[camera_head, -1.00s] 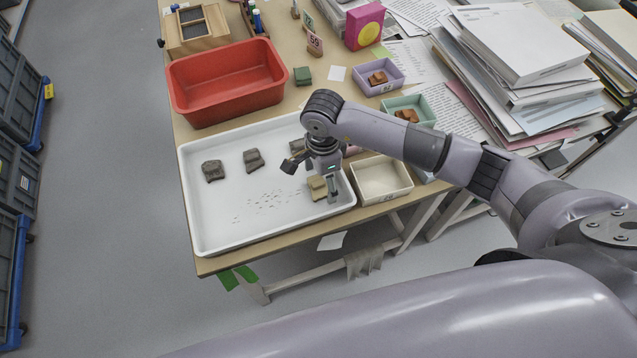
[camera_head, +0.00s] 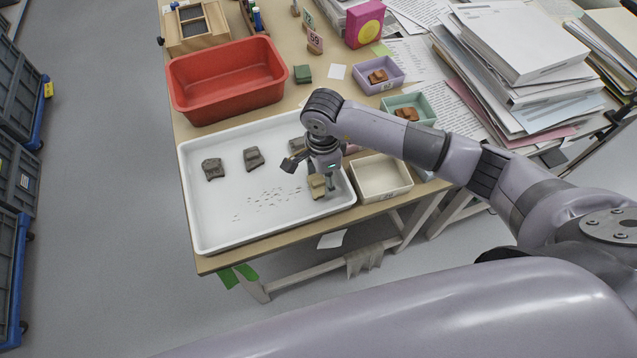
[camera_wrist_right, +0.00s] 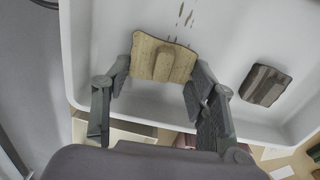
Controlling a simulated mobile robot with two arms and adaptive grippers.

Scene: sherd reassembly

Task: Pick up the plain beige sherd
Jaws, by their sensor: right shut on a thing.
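The plain beige sherd (camera_head: 317,187) is at the right end of the white tray (camera_head: 215,228), partly hidden by my right gripper. In the right wrist view the beige sherd (camera_wrist_right: 150,58) is a flat piece with a raised ridge, between the two fingers. My right gripper (camera_wrist_right: 158,72) is shut on it, one finger at each side edge. In the head view my right gripper (camera_head: 322,184) is low at the tray's right end. I cannot tell whether the sherd still touches the tray floor. My left gripper is not in view.
Dark grey sherds (camera_head: 212,168) (camera_head: 253,158) lie in the tray; another (camera_wrist_right: 265,85) is right of the gripper in the wrist view. A cream box (camera_head: 382,178) stands close right of the tray. A red bin (camera_head: 228,82) is behind it. Paper stacks (camera_head: 520,45) fill the right.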

